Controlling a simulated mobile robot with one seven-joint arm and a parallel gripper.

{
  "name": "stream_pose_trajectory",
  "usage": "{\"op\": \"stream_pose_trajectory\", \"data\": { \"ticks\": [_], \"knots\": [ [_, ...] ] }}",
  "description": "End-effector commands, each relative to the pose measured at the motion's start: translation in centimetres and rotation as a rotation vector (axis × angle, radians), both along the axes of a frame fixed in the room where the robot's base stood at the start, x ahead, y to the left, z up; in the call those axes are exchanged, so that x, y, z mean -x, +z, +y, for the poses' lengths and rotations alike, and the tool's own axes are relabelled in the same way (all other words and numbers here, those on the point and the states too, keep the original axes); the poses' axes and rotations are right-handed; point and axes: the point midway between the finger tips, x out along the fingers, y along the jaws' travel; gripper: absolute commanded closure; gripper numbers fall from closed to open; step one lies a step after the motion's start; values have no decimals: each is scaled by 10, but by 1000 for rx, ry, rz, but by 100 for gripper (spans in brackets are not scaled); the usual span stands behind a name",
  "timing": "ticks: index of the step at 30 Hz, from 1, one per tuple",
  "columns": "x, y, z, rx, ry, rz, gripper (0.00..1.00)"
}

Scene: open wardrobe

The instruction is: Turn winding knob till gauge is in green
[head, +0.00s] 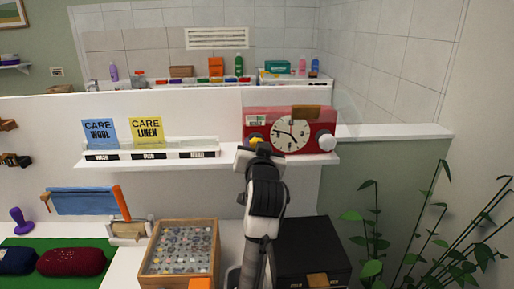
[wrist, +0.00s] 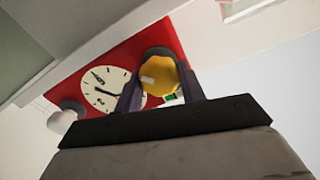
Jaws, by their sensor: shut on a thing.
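A red clock unit (head: 270,129) with a white dial stands on the white shelf in the head view. It also shows in the wrist view (wrist: 65,60), tilted. A yellow winding knob (wrist: 158,74) with a pale mark is on its face. My gripper (wrist: 160,92) is shut on the knob, with one dark finger on either side. In the head view the knob (head: 256,140) is mostly hidden behind my gripper (head: 258,148). A small gauge (head: 256,119) is at the clock's upper left. A green patch (wrist: 170,97) shows beside the knob; I cannot read a needle.
A blue card (head: 100,133) and a yellow card (head: 146,132) stand on the shelf at left. A plant (head: 430,240) is at right.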

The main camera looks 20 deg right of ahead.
Motion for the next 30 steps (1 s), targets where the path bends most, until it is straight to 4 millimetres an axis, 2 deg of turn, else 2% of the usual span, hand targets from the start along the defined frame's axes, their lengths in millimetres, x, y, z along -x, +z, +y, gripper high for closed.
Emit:
{"op": "stream_pose_trajectory", "data": {
  "ticks": [9,10,15,25,30],
  "knots": [
    [0,-2,0,-2,0,6,84],
    [0,-2,0,-2,0,6,58],
    [0,-2,0,-1,0,4,39],
    [4,0,1,1,0,0,39],
    [27,0,8,1,0,-1,39]
  ]
}}
